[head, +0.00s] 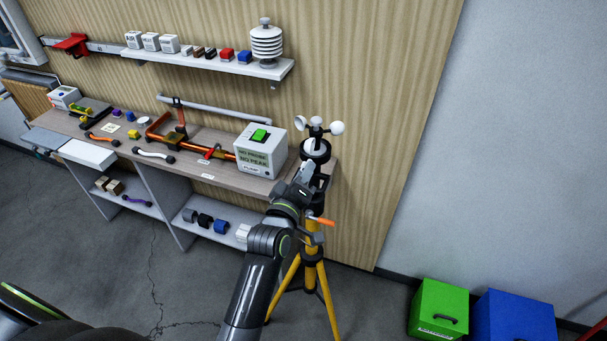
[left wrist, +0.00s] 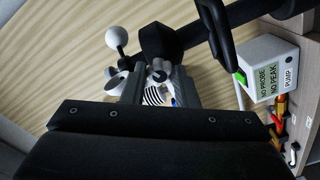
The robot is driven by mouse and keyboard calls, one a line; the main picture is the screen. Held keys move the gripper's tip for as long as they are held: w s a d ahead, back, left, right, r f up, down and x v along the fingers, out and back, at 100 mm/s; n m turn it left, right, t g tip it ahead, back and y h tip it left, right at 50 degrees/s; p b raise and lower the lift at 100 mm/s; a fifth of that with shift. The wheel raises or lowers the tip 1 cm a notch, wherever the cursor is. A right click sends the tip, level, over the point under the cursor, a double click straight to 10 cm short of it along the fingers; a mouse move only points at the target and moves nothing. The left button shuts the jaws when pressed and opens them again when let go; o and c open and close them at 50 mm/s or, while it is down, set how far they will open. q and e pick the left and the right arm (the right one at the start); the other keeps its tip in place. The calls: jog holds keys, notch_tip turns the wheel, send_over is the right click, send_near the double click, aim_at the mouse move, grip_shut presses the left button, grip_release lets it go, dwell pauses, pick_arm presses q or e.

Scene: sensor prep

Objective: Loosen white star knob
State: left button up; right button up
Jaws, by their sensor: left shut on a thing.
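A yellow-legged tripod (head: 310,268) with a black head (head: 318,160) stands at the right end of the bench, topped by a small cup wind sensor (head: 316,124). My left gripper (head: 306,172) reaches up to the tripod head from the front. In the left wrist view its two grey fingers (left wrist: 157,84) are closed around a small pale lobed part, the white star knob (left wrist: 158,73), mostly hidden between them. In the head view the knob is hidden by my gripper, and its turn cannot be told. My right gripper is not in view.
A white pump box (head: 262,150) with a green button stands on the bench just left of the tripod. An orange handle (head: 320,221) sticks out from the tripod. A green box (head: 439,308) and a blue box (head: 513,318) stand on the floor at right.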

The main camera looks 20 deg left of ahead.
pick_arm(q)
jog(key=n, duration=1.2)
jog(key=shift+r, duration=0.1)
jog(key=shift+n, duration=0.3)
dwell(0.3)
jog(key=o, duration=1)
